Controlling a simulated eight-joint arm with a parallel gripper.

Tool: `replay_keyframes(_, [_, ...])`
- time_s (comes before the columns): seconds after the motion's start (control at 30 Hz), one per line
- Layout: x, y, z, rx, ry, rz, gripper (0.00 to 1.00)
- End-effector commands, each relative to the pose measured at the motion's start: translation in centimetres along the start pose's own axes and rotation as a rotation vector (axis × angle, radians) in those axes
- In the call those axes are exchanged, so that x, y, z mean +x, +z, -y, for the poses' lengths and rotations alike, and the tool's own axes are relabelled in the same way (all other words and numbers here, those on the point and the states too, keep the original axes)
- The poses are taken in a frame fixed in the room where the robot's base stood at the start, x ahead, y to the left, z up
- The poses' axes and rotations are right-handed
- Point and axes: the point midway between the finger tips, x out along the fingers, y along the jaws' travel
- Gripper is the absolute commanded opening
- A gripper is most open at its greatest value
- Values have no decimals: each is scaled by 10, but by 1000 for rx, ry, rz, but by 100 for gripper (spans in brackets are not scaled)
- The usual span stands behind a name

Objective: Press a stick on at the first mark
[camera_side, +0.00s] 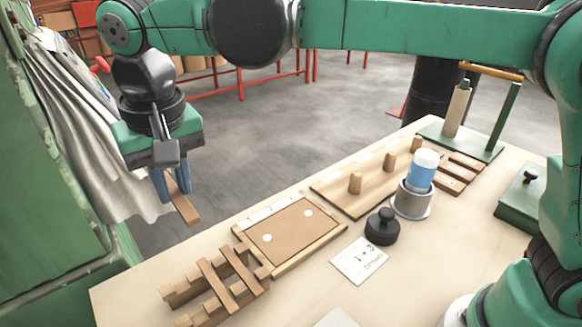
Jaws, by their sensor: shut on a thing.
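My gripper (173,187) is at the left, with its blue fingers pointing down and shut on a brown wooden stick (184,207). The stick hangs tilted below the fingers, beyond the table's far left edge and in front of a pale hanging cloth (85,135). Two white round dots, a right one (309,213) and a left one (267,237), show on a brown sheet in a wooden frame (325,243) on the table. I cannot tell whether either dot is the first mark. The stick is well apart from the frame.
A wooden rack (195,315) with loose sticks (215,284) stands front left. A pegged board (335,190), a blue-topped bottle (423,168) in a metal cup, a black knobbed weight (382,228) and a card (358,261) occupy the middle. A green machine (40,220) borders the left.

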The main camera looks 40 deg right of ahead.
Motion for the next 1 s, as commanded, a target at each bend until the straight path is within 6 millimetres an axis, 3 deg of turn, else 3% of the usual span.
replay_keyframes(0.2, [65,-9,-66,8,0,0,0])
replay_keyframes(0.4, [102,2,-112,5,-1,-1,0])
replay_keyframes(0.6, [116,11,-130,1,-2,-2,0])
replay_keyframes(1.0, [143,15,-130,0,-1,-3,0])
